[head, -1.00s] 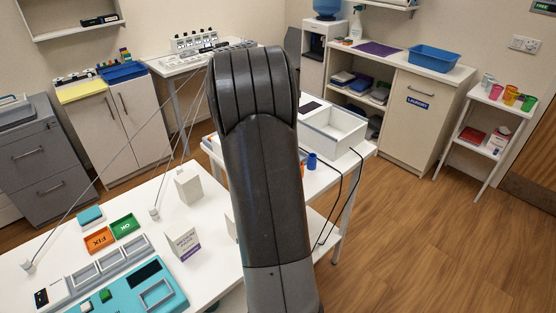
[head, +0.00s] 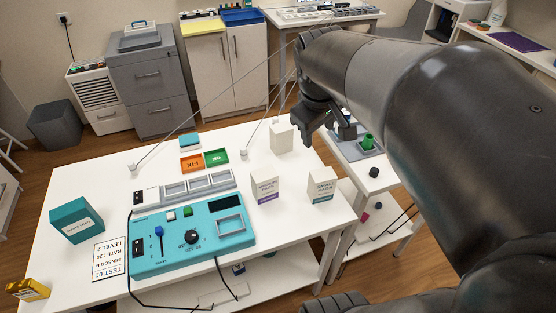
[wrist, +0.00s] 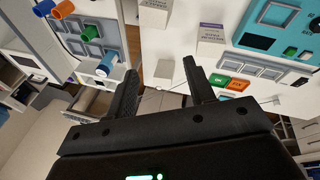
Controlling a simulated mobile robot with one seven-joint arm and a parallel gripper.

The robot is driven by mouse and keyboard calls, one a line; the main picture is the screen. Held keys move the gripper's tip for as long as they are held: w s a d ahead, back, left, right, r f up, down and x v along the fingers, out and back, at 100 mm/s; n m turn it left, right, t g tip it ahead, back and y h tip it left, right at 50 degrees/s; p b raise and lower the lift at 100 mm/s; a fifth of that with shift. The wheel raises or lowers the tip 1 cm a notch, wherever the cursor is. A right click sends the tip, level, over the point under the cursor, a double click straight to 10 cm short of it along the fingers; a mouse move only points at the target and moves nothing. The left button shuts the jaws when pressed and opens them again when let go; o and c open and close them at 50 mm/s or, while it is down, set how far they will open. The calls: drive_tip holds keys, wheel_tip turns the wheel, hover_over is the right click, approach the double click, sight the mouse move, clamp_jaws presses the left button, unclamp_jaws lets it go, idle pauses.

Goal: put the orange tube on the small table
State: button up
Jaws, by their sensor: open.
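Orange tube shapes (wrist: 64,9) show at the upper left of the wrist view, beside a grey rack (wrist: 92,38); I cannot tell whether they are one tube or two. The head view does not show them; my arm covers part of that area. A narrower white table (head: 383,184), likely the small table, stands right of the large one and bears a grey rack with a green tube (head: 367,142). My gripper (head: 326,137) is open and empty above the gap between these tables. Its spread fingers (wrist: 160,68) are apart from the orange shapes in the wrist view.
The large white table (head: 300,235) holds a teal control panel (head: 185,250), white cartons (head: 322,184) and orange and green trays (head: 192,163).

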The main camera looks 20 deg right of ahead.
drive_tip(key=s+a+f+m+t+y, duration=0.1)
drive_tip(key=s+a+m, duration=0.3)
drive_tip(key=s+a, duration=0.6)
drive_tip(key=shift+a+t+y, duration=0.4)
drive_tip(key=shift+t+y, duration=0.3)
drive_tip(key=shift+t, duration=0.1)
